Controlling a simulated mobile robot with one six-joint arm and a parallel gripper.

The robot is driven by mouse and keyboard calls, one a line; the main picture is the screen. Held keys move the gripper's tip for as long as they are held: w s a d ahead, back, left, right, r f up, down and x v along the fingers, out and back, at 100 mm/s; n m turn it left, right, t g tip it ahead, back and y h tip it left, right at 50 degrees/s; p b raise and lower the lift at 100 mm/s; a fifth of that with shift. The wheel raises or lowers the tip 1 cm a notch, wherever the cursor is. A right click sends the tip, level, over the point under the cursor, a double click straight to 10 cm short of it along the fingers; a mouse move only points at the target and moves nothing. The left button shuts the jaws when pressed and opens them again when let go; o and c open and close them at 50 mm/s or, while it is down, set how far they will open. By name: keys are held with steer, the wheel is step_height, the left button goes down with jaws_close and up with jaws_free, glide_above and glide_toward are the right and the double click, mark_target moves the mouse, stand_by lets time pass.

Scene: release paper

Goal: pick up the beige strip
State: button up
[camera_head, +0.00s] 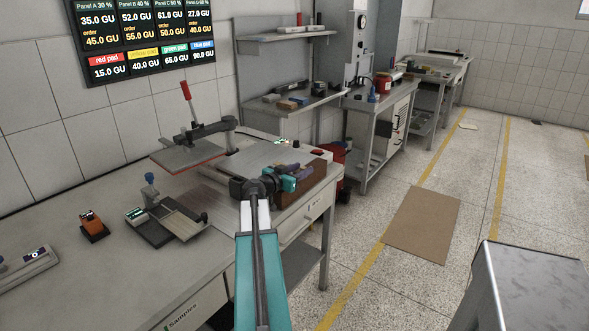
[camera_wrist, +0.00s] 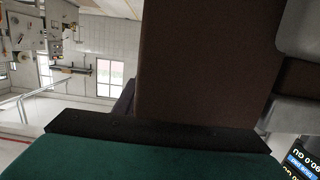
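I cannot make out a beige strip for certain. A pale greyish-beige flat piece (camera_head: 182,222) lies on a small black-based device on the workbench in the head view; it may be the strip. My gripper (camera_head: 290,177) is at the right end of the bench, at or just beside a brown box. In the wrist view, a dark brown surface (camera_wrist: 205,65) fills the middle, very close to the camera. Green and black parts of my own body cover the bottom. The fingertips are not clear, so their opening and any contact are hidden.
The brown box (camera_head: 312,186) stands near the bench's right edge. A press with a red handle (camera_head: 186,90) stands at the back of the workbench (camera_head: 105,262). A cardboard sheet (camera_head: 421,224) lies on the floor.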

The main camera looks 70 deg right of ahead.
steer(key=shift+c, duration=0.3)
jaws_close()
steer(key=shift+r, duration=0.15)
stand_by(0.3)
steer(key=shift+r+b, duration=0.45)
steer(key=shift+r, duration=0.95)
steer(key=shift+s+a+r, duration=0.1)
steer(key=shift+a+r, duration=0.05)
steer(key=shift+r, duration=0.1)
steer(key=s+a+b, duration=0.4)
steer(key=s+a, duration=0.2)
steer(key=s, duration=0.5)
steer(key=shift+s+a+r+b, duration=0.35)
steer(key=shift+r, duration=0.1)
steer(key=b, duration=0.3)
steer(key=shift+s+a, duration=0.15)
steer(key=shift+s, duration=0.2)
